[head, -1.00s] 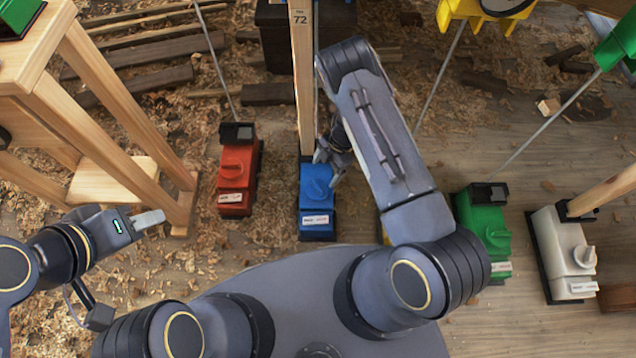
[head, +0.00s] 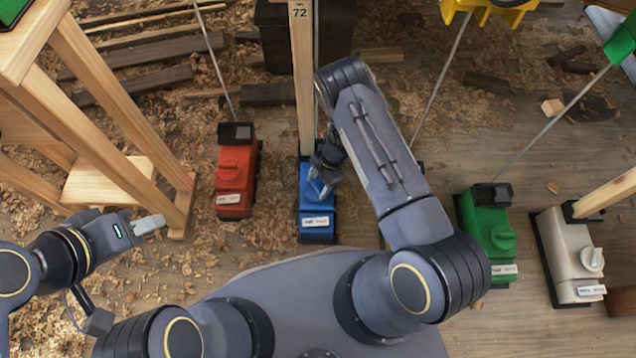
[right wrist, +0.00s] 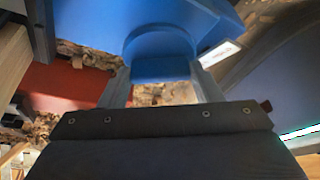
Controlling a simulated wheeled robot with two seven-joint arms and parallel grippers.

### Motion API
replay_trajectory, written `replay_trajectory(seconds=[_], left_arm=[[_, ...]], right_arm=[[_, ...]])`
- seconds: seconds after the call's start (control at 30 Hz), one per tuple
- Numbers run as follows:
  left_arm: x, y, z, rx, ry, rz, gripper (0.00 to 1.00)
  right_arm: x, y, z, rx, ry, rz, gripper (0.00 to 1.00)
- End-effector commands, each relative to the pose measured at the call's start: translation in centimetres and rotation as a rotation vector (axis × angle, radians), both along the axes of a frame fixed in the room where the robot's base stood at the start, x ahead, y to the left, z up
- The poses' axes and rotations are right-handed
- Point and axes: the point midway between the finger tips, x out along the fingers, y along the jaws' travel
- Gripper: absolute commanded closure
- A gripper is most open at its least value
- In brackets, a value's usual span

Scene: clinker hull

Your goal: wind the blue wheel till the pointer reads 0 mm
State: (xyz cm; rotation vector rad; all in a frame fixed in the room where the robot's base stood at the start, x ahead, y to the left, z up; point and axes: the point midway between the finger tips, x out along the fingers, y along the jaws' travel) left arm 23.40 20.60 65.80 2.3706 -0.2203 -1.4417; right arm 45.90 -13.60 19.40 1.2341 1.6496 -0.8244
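The blue box (head: 317,222) stands on the floor at the foot of an upright wooden post (head: 304,85). The post carries a plate reading 72 at its top. My right gripper (head: 322,180) is at the blue wheel on the box and partly covers it. In the right wrist view the blue wheel (right wrist: 160,66) lies between my two fingers, close to both; I cannot tell whether they press on it. No pointer or mm scale is readable. My left gripper (head: 150,224) is away at the left, empty, its finger gap unclear.
A red box (head: 236,180) stands left of the blue one. A green box (head: 488,228) and a white box (head: 568,255) stand to the right. A wooden trestle (head: 120,100) is near my left gripper. Wood shavings and planks cover the floor.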

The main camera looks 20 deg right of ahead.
Motion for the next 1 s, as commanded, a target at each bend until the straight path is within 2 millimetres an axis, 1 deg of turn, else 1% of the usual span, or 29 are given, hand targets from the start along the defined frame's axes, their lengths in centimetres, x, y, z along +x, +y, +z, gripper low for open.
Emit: replay_trajectory(seconds=[0.03, 0.13, 0.37, 0.57, 0.77, 1.0], left_arm=[[0.0, 0.0, 0.0, 0.000, 0.000, 0.000, 0.64], [0.0, 0.0, 0.0, 0.000, 0.000, 0.000, 0.64], [0.0, 0.0, 0.1, 0.000, 0.000, 0.000, 0.64], [0.0, 0.0, 0.4, 0.000, 0.000, 0.000, 0.64], [0.0, 0.0, 0.9, 0.000, 0.000, 0.000, 0.64], [0.0, 0.0, 1.2, 0.000, 0.000, 0.000, 0.64]], right_arm=[[0.0, 0.0, 0.0, 0.000, 0.000, 0.000, 0.51], [0.0, 0.0, 0.0, 0.000, 0.000, 0.000, 0.65], [0.0, 0.0, 0.1, 0.001, 0.001, -0.018, 0.65], [-0.1, 0.0, 0.1, 0.001, 0.003, -0.097, 0.65], [-0.2, 0.0, 0.2, 0.001, 0.003, -0.248, 0.65], [-0.3, 0.0, 0.1, 0.002, 0.004, -0.476, 0.65]])
